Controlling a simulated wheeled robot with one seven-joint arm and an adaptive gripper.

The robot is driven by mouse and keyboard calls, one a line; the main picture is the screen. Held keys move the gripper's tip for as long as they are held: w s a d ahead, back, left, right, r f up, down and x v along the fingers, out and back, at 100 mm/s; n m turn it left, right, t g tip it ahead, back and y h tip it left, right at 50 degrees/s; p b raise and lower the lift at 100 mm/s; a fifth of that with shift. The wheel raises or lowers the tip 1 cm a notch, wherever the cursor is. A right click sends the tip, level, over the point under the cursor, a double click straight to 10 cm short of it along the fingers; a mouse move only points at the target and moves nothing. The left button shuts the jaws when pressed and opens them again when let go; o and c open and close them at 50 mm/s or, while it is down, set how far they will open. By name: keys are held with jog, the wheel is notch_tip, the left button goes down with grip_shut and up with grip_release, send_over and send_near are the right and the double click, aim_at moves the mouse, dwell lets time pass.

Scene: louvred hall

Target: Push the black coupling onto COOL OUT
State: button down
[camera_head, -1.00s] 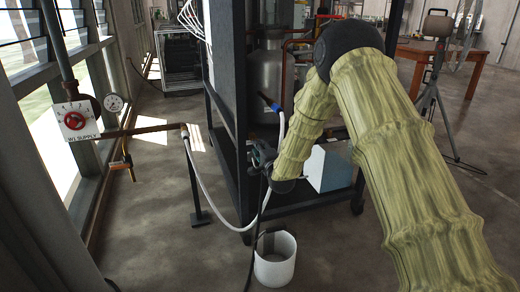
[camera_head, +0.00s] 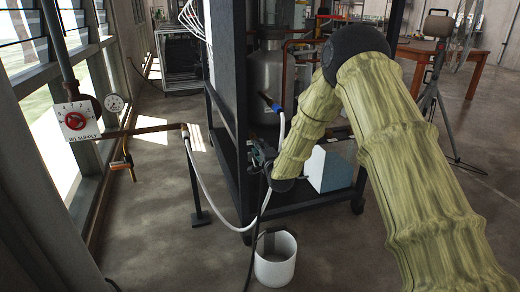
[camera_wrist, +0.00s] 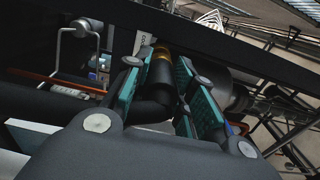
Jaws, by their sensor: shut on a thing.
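My gripper (camera_wrist: 165,92) is shut on the black coupling (camera_wrist: 160,75) in the wrist view, with a teal pad on each side of it. A brass-coloured fitting (camera_wrist: 162,52) shows directly at the coupling's far end. I cannot tell whether the coupling is seated on it or only lined up. A small pale label (camera_wrist: 138,42) beside it is too small to read, so I cannot confirm COOL OUT.
A white hose (camera_head: 207,197) runs from the wall supply pipe to a blue-ended fitting (camera_head: 276,108) on the rack. A white bucket (camera_head: 275,270) stands on the floor below. A dark rack post (camera_head: 238,120) is close to my gripper.

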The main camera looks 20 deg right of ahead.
jog(key=shift+w, duration=0.6)
jog(key=shift+w, duration=0.3)
jog(key=shift+w, duration=0.1)
jog(key=c, duration=1.1)
grip_release()
jog(key=s+p, duration=0.1)
jog(key=s, duration=0.6)
jog(key=shift+d+p, duration=0.1)
jog(key=shift+p, duration=0.3)
